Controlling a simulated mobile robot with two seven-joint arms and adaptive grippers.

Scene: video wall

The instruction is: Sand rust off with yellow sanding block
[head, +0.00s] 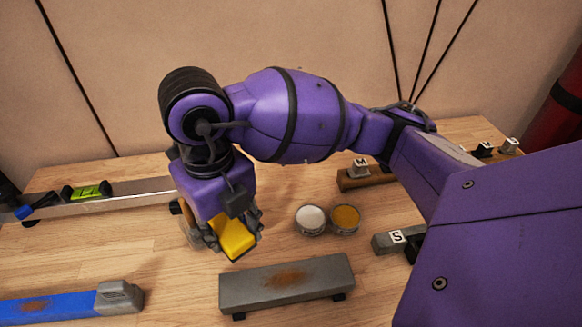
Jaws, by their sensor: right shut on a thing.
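In the head view my right gripper (222,232) is shut on the yellow sanding block (235,238). It holds the block tilted, behind and to the left of a grey metal bar, apart from it in the picture. The grey bar (325,272) lies on dark feet and has a brown rust patch (287,278) on its top. A blue bar (50,308) at the lower left also carries a rust patch (34,306) and has a grey end block. My left gripper is not in view.
Two round tins (311,219) stand on the wooden table (180,290) behind the grey bar. A spirit level (120,190) lies at the left. Marked blocks (392,240) stand at the right, partly behind my arm. A red cylinder (560,115) is at the far right.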

